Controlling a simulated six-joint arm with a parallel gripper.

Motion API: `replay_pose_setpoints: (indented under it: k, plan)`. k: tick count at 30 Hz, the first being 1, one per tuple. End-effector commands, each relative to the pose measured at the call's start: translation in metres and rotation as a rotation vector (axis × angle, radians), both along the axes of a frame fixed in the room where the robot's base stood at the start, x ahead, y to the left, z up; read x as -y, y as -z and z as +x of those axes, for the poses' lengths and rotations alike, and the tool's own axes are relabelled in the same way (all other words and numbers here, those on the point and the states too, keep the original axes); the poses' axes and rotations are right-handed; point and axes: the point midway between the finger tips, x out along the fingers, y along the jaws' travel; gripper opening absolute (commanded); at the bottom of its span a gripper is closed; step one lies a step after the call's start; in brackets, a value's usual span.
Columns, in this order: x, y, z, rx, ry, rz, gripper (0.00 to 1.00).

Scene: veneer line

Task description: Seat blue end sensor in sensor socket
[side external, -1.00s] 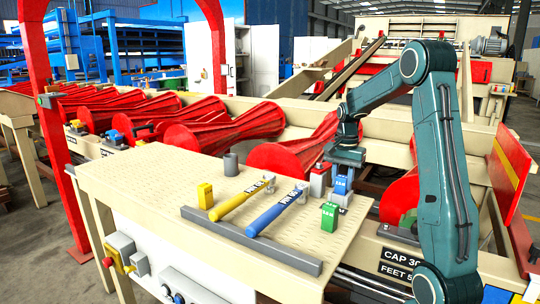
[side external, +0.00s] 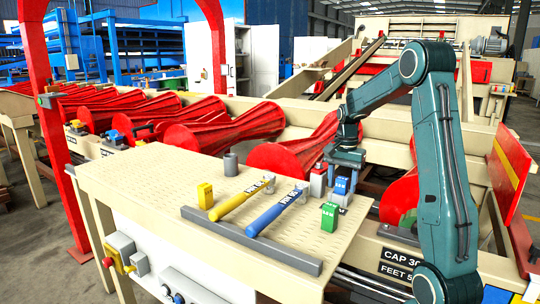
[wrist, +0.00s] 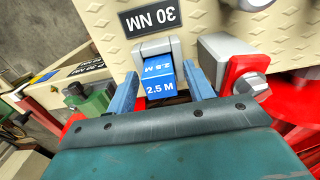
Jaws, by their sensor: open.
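The blue end sensor (side external: 341,186), a small block marked 2.5 M, stands upright in the grey sensor socket (side external: 340,199) at the table's right back edge. In the wrist view the sensor (wrist: 160,78) lies between the two blue fingers of my gripper (wrist: 163,88), with a gap on each side. A grey part of the socket (wrist: 156,46) shows just beyond it. My gripper (side external: 346,165) is open, pointing down just above the sensor in the side view. The lower part of the sensor is hidden inside the socket, so its depth cannot be told.
A red block in a grey holder (side external: 318,180) stands close left of the sensor; it shows at right in the wrist view (wrist: 238,68). A green block (side external: 329,216), a yellow block (side external: 205,196) and yellow and blue torque tools (side external: 275,211) lie on the table. Red rollers stand behind.

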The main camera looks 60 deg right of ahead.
Motion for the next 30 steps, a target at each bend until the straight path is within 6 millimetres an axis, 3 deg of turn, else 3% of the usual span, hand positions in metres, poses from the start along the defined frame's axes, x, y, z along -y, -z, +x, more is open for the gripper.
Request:
replay_pose_setpoints:
  k: [8,21,30]
  plan:
    - [0.001,-0.022,0.001,0.002,0.000,-0.003,0.52]
    - [0.001,-0.091,0.000,0.002,0.000,-0.003,0.52]
    - [0.000,-0.119,0.000,0.000,0.000,-0.002,0.52]
